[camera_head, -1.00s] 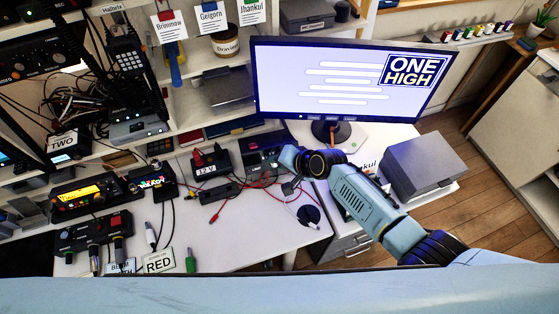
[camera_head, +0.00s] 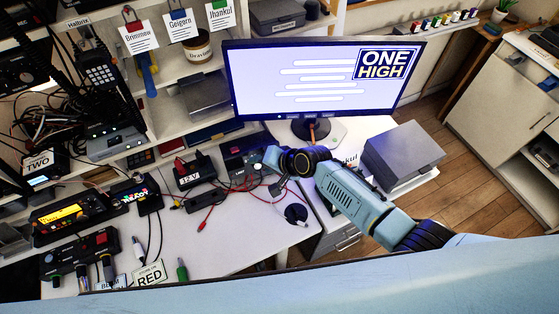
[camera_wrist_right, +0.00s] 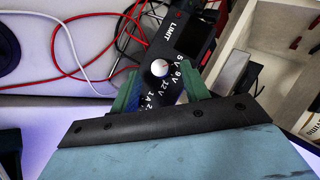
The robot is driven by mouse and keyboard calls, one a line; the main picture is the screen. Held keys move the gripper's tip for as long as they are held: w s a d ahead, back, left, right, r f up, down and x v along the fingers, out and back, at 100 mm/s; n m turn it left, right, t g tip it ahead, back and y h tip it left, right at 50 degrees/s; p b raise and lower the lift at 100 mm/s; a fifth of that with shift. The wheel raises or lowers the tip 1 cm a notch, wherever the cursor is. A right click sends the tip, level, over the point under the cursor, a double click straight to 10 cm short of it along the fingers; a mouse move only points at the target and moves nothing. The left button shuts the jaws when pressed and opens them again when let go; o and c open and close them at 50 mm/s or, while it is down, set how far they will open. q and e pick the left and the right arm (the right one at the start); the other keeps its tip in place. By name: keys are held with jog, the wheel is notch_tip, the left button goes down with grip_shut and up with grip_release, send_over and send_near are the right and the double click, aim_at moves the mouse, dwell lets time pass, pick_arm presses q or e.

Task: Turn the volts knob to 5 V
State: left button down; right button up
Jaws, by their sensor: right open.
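The white volts knob (camera_wrist_right: 160,68) sits on a dark panel in the right wrist view, with 5V, 9V and 12V printed beside it. Its pointer is too small to read. The dark power supply (camera_head: 238,148) stands at the back of the desk in the head view, partly behind my right wrist. My right gripper (camera_wrist_right: 160,88) is open, with one green fingertip on each side of the knob. I see no clear contact. In the head view my right gripper (camera_head: 271,157) is small and mostly hidden. My left gripper is not in view.
A black 12 V box (camera_head: 193,172) stands left of the supply. Red and black leads (camera_head: 215,196) lie around it. A monitor (camera_head: 315,80) stands behind, and a grey box (camera_head: 402,152) sits to the right. The white desk front (camera_head: 215,240) is partly clear.

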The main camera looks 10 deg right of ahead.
jog(key=p+v, duration=0.2)
jog(key=v, duration=1)
jog(key=shift+s+d+r, duration=0.1)
jog(key=shift+s, duration=0.05)
